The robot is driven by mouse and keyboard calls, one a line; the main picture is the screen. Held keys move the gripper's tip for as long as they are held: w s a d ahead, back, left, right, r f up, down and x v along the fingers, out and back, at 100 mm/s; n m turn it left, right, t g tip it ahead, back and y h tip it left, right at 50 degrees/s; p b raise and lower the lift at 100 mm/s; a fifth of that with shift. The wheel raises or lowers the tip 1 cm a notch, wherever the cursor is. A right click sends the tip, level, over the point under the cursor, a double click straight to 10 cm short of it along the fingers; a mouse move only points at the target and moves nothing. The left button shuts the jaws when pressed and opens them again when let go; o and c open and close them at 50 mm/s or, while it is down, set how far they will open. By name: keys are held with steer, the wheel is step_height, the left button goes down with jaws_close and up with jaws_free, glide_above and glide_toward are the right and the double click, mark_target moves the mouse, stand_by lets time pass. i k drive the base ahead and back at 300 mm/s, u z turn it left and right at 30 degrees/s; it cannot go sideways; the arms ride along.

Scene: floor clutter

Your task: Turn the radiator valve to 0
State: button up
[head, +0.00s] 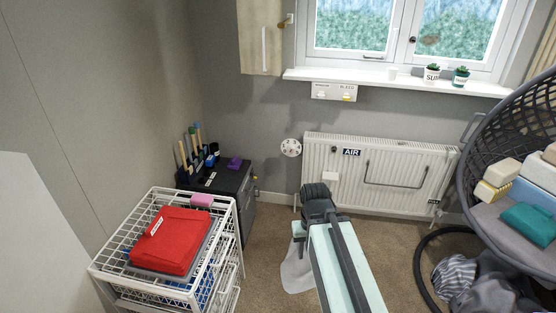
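The white radiator (400,165) is on the wall under the window. A round white dial with small dark marks (291,148), which looks like the valve, sits at its upper left; its setting is too small to read. My arm reaches up from the bottom of the head view. My gripper (315,188) is at its far end, in front of the radiator's lower left, below and right of the dial and apart from it in the picture. The fingers are not clear enough to tell open from shut.
A white wire basket cart (118,268) holding a red case (172,240) stands at left. A dark cabinet (232,192) with tools stands behind it. A hanging wicker chair (482,150) is at right. Carpet (262,252) is bare between cart and arm.

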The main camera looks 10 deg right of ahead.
mark_target(290, 148)
steer(key=z, duration=0.15)
steer(key=i, duration=0.8)
steer(key=z, duration=1.75)
steer(key=i, duration=1.45)
steer(key=u, duration=3.05)
steer(key=i, duration=0.1)
steer(key=u, duration=0.7)
